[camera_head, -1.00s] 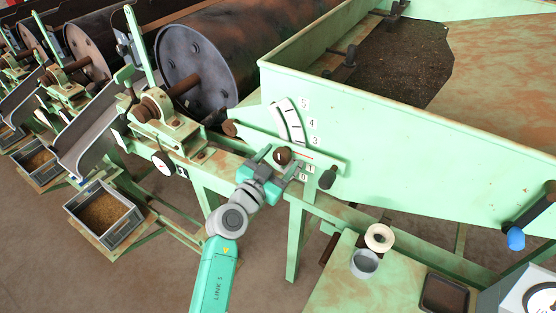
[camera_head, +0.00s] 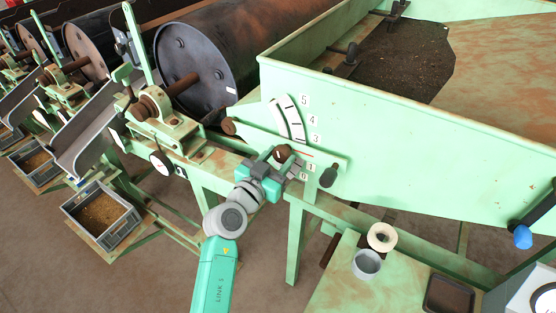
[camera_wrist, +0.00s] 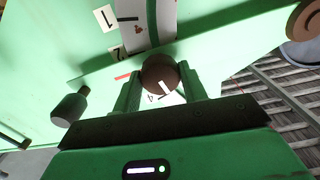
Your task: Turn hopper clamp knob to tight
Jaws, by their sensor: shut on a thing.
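The dark brown round clamp knob (camera_head: 282,153) sits on the green hopper's side, at the lower part of a curved white scale (camera_head: 289,118) numbered up to 5. In the wrist view the knob (camera_wrist: 160,72) shows a white mark on its face. My gripper (camera_head: 280,162) reaches it from the lower left. In the wrist view the two green fingers of my gripper (camera_wrist: 163,82) stand on either side of the knob and are shut on it. A red pointer line (camera_wrist: 123,77) lies beside the knob. No tight or loose label is readable.
A black-handled lever (camera_head: 328,177) sticks out right of the knob, close to my gripper; it also shows in the wrist view (camera_wrist: 69,109). A large dark drum (camera_head: 205,65) is behind. A green table with a grey cup (camera_head: 366,264) stands lower right.

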